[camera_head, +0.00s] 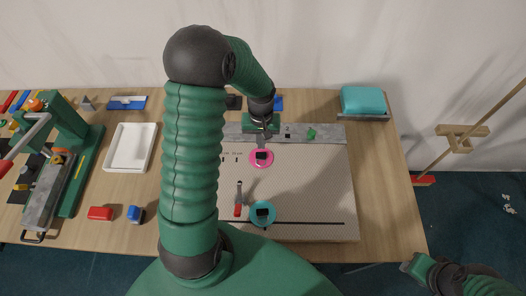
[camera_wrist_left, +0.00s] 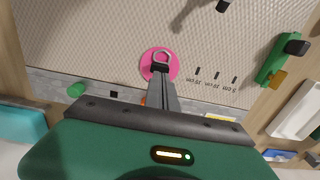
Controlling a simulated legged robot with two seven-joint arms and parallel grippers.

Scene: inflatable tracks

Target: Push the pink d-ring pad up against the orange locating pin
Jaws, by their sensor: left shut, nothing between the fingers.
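The pink d-ring pad (camera_head: 262,163) lies flat on the light mat (camera_head: 320,185), close to the grey strip (camera_head: 330,133) along the mat's far edge. In the left wrist view the round pink pad (camera_wrist_left: 148,64) carries a grey metal D-ring on a dark base. My left gripper (camera_head: 264,138) is shut and empty, pointing down at the strip side of the pad. Its fingertips (camera_wrist_left: 161,72) overlap the D-ring's base in the wrist view; contact is unclear. A bit of orange, likely the locating pin (camera_wrist_left: 143,100), shows beside the fingers, mostly hidden. My right gripper (camera_head: 415,267) hangs at the lower right.
A teal pad (camera_head: 262,222) and a red-handled tool (camera_head: 238,205) lie nearer on the mat. A green piece (camera_head: 311,134) sits on the strip. A white tray (camera_head: 130,148) and green clamp fixture stand left. The mat's right side is clear.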

